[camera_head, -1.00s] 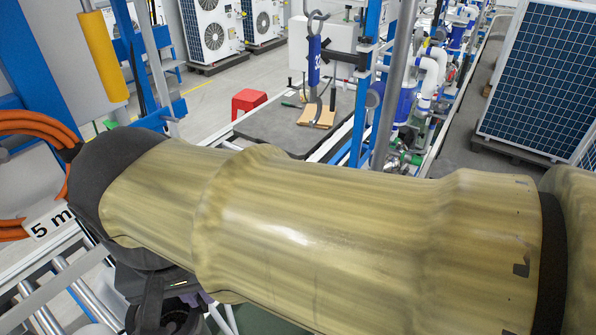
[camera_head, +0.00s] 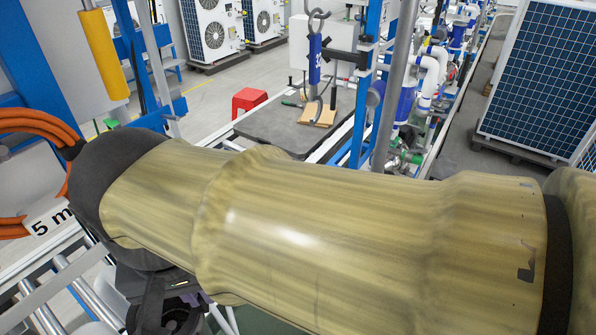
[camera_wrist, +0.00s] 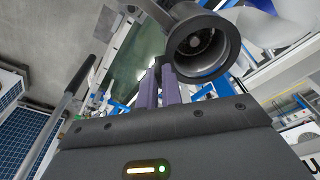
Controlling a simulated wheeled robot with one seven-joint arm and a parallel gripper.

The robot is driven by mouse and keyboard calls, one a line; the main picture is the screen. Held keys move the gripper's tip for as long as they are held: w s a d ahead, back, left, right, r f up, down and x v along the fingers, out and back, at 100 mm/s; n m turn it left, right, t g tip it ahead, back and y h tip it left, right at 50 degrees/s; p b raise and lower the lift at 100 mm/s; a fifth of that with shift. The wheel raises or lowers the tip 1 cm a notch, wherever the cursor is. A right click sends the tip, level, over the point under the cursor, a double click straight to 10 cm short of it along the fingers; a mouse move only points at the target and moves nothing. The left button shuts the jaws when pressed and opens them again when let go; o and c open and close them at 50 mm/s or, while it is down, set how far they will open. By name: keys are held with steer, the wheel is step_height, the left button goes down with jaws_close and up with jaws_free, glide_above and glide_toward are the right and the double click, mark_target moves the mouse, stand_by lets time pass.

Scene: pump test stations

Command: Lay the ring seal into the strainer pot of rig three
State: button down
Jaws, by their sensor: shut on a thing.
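My gripper (camera_wrist: 167,82) shows in the wrist view with its purple fingers close together. They are shut on a thin dark thing at their tips, which I take for the ring seal; its outline does not stand out from the dark parts behind it. A dark grey round pot (camera_wrist: 228,52) with an open mouth lies just to the right of the fingertips. I cannot tell whether they touch or whether this is rig three's pot. In the head view, my arm covers most of the work area; only a sliver of purple finger (camera_head: 204,298) shows at the bottom.
Orange hoses (camera_head: 35,122) and a label reading "5 m" (camera_head: 50,219) are at the left, close to my arm. Metal rollers (camera_head: 75,270) lie at the lower left. A dark table (camera_head: 270,131) with a hanging hook and a grey post (camera_head: 397,80) stand beyond my arm.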

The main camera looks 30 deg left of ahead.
steer(key=shift+f+b, duration=0.4)
steer(key=shift+f, duration=0.15)
stand_by(0.4)
steer(key=c, duration=1.8)
jaws_free()
steer(key=shift+c, duration=0.2)
steer(key=shift+r, duration=0.1)
steer(key=shift+r+p, duration=3.25)
steer(key=shift+r, duration=0.45)
steer(key=o, duration=0.5)
